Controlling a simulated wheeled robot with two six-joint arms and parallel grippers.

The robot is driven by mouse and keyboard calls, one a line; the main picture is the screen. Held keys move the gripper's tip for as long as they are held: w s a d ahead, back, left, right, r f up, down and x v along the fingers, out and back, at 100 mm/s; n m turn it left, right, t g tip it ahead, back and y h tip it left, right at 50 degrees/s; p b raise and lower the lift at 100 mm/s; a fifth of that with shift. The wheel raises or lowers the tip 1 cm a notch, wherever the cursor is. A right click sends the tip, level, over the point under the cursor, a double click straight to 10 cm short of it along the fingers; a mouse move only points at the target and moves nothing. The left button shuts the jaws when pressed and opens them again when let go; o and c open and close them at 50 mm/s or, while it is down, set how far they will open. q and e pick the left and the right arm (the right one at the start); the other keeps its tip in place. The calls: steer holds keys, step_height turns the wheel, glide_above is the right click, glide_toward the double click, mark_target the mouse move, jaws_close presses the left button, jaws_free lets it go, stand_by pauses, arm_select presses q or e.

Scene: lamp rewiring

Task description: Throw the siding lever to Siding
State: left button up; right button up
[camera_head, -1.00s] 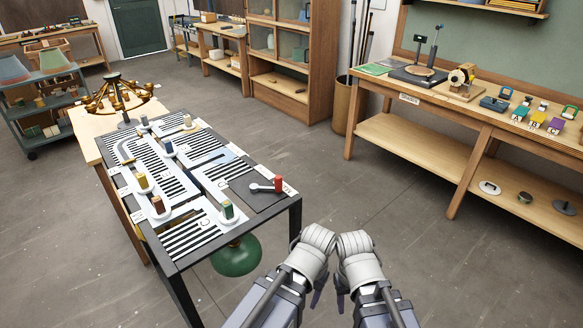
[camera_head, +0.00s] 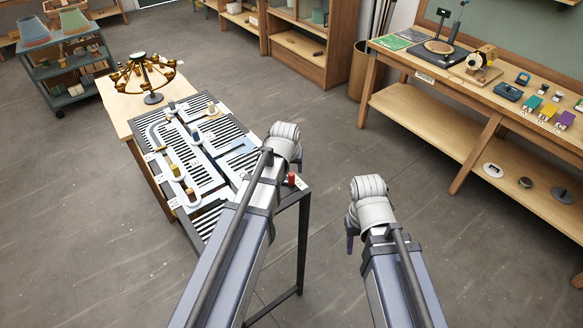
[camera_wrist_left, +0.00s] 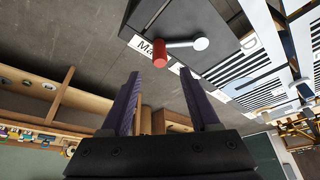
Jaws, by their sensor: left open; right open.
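The siding lever's red handle (camera_head: 291,179) shows at the right corner of the black track table (camera_head: 304,208), just beside my left wrist. In the left wrist view, the red handle (camera_wrist_left: 159,54) stands at the end of a pale arm with a round pivot. A white label, partly hidden and starting "Ma", lies beside the handle. My left gripper (camera_wrist_left: 160,80) is open and empty, its purple fingers apart and pointing towards the handle without touching it. My left arm hides the lever's pivot in the head view. My right gripper (camera_head: 351,238) hangs over the floor, away from the table, with its fingers mostly hidden.
Several coloured pegs stand on the white track pieces. A brass lamp (camera_head: 148,75) stands on the wooden table (camera_head: 122,104) behind. A workbench (camera_head: 478,107) with small parts runs along the right. Open floor lies between the track table and the workbench.

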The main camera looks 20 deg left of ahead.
mark_target(291, 174)
arm_select(q)
steer(key=shift+b+x, duration=3.7)
steer(key=shift+x, duration=0.3)
steer(key=shift+r, duration=0.1)
jaws_close()
